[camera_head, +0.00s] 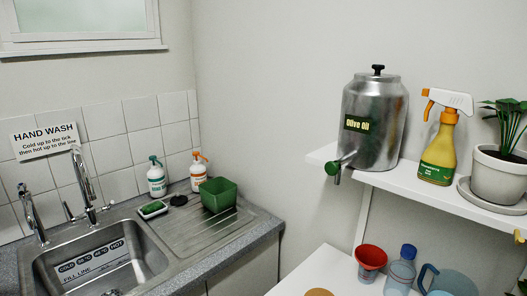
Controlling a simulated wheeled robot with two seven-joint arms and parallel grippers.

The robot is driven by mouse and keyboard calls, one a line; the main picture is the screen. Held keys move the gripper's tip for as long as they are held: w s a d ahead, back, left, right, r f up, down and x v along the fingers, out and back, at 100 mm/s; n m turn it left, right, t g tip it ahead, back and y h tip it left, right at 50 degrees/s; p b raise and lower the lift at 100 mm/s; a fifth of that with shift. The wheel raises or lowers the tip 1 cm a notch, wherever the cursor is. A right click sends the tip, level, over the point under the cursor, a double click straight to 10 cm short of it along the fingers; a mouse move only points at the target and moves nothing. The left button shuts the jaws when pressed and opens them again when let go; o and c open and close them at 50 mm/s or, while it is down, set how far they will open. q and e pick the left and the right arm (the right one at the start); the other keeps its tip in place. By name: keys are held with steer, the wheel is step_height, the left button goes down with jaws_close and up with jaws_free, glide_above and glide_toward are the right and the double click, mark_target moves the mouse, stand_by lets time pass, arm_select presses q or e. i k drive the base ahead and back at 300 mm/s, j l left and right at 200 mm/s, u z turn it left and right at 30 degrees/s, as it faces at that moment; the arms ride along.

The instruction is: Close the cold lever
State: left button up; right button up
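The steel sink (150,262) is at the lower left. A steel tap (32,214) stands at its back left corner, and a taller steel tap (82,178) stands to its right. A small lever (68,211) shows beside the taller tap's base. I cannot tell which lever is the cold one, or whether either is open. A label strip (92,260) on the sink's inner wall reads COLD, HOT and FILL LINE. No running water is clear to see. Neither gripper can be made out in this view.
A HAND WASH sign (45,141) leans on the tiles. Two pump bottles (156,179), (198,172) and a green tub (218,194) stand by the drainer (205,232). At right, a shelf (440,199) holds an Olive Oil vessel (385,115), spray bottle (440,150) and potted plant (497,175).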

mark_target(107, 208)
steer(key=u, duration=1.3)
